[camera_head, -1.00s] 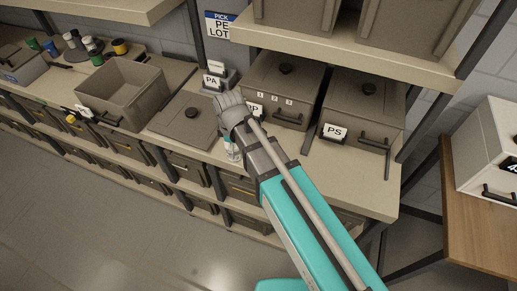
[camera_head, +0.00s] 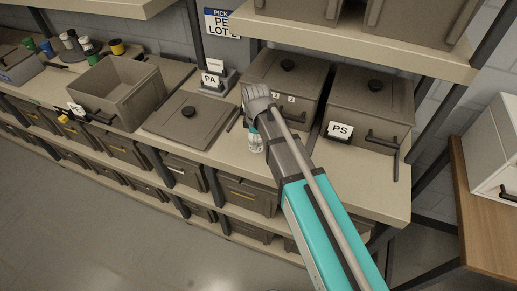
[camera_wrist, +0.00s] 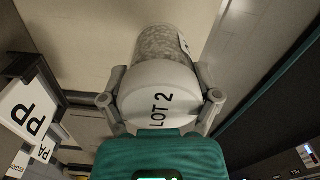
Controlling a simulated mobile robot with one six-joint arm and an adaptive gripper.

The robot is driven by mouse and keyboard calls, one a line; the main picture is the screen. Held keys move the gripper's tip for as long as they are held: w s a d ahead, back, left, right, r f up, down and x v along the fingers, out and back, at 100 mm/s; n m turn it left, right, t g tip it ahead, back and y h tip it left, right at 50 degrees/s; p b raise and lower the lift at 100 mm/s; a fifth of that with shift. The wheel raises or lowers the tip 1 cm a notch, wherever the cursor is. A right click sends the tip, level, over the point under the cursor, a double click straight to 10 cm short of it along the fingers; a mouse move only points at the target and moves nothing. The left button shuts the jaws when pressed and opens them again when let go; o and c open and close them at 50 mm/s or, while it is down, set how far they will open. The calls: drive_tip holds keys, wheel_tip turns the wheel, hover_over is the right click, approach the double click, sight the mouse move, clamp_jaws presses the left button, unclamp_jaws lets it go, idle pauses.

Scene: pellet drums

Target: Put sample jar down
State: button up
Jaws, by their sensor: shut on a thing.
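The sample jar (camera_wrist: 163,47) is clear, filled with pale pellets, with a white lid marked "LOT 2". In the wrist view my gripper (camera_wrist: 160,92) is shut around the lid, one finger on each side. In the head view the jar (camera_head: 256,143) shows below my gripper (camera_head: 253,128), over the front of the shelf top, between the loose flat lid and the closed bins. I cannot tell whether its base touches the shelf.
An open bin (camera_head: 118,92) and a flat lid (camera_head: 188,121) lie left of my gripper. Closed bins stand behind and right, one labelled PS (camera_head: 340,130). A PA card (camera_head: 211,80) stands behind. Several small jars (camera_head: 88,45) stand far left. An upper shelf (camera_head: 330,40) overhangs.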

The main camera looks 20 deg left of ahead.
sight(259, 145)
drive_tip(key=shift+w+d+f, duration=0.1)
drive_tip(key=shift+w+f, duration=0.1)
idle(0.3)
drive_tip(key=shift+w+d+f+b, duration=0.1)
drive_tip(key=shift+w+f+b, duration=0.15)
drive_tip(key=shift+f+b, duration=1.7)
drive_tip(key=shift+b, duration=0.1)
drive_tip(key=shift+f, duration=0.15)
drive_tip(key=o, duration=1.1)
drive_tip(key=shift+r, duration=0.2)
wheel_tip(259, 145, up, 12)
drive_tip(key=p, duration=1.2)
